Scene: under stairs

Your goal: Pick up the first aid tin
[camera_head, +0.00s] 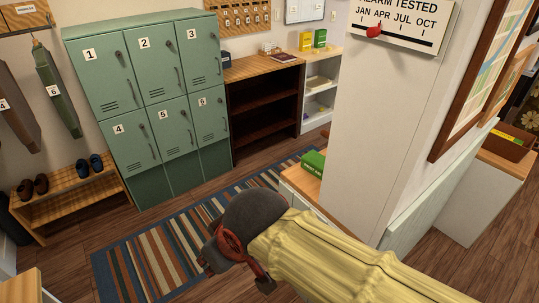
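A green box (313,163) with pale marks on its side lies on a wooden-topped unit (298,182), partly hidden by the white wall; it may be the first aid tin, but its lettering is too small to read.
Green numbered lockers (150,100) stand at the back left, beside a dark open bookcase (265,110). A shoe bench (75,190) is at the left. The white wall (378,120) blocks the right. The striped rug (150,250) and the floor around it look clear.

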